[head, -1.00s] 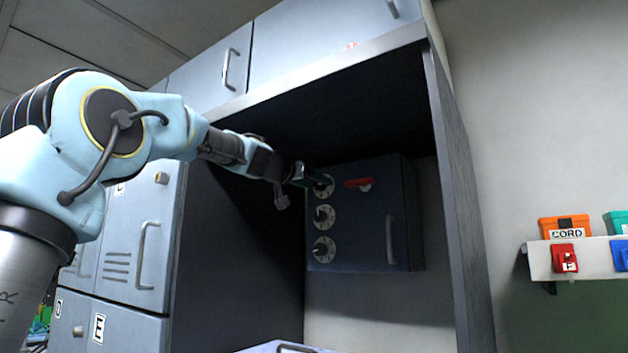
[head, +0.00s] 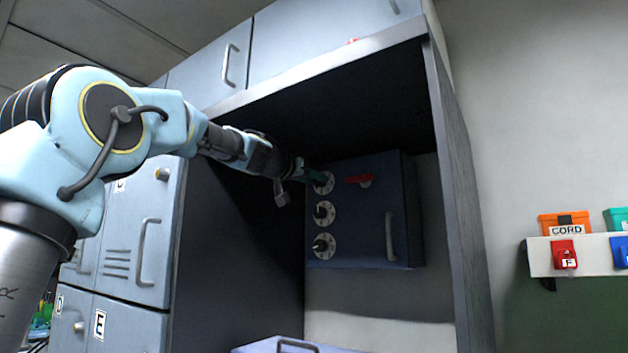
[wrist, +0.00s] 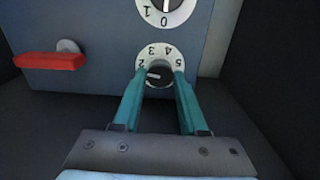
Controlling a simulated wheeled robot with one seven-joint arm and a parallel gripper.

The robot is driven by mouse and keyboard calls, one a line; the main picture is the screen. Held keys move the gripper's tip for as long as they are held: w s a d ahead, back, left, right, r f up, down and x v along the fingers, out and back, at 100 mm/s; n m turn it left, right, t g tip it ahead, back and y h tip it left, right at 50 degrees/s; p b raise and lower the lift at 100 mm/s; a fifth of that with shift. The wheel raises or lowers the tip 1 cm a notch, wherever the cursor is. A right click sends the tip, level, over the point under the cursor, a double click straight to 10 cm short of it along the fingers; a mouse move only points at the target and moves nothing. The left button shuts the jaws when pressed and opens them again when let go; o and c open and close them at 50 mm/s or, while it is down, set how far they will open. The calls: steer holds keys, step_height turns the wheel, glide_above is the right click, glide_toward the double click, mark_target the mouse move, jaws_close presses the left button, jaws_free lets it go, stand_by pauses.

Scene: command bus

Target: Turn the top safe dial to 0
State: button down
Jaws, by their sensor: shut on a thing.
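The dark blue safe (head: 350,225) hangs in the open cabinet bay, with a column of three white dials on its left side. My gripper (head: 312,176) is at the top dial (head: 326,182), partly covering it. In the wrist view, which is upside down, my gripper's teal fingers (wrist: 156,80) are shut on the dark knob (wrist: 159,82) of the top dial (wrist: 158,52). The numbers 2, 3, 4 and 5 show around it; a white mark on the knob points towards the 2 side. The rest of the ring, including 0, is hidden.
A red lever (head: 358,180) sits right of the top dial, and a vertical handle (head: 390,236) is on the safe's right side. The middle dial (head: 325,213) and bottom dial (head: 324,246) are below. Cabinet walls (head: 462,200) enclose the bay.

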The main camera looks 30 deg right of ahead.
steer(key=shift+n, duration=0.3)
steer(key=n, duration=1.9)
steer(key=shift+w, duration=0.1)
stand_by(0.4)
steer(key=shift+c, duration=2.2)
jaws_free()
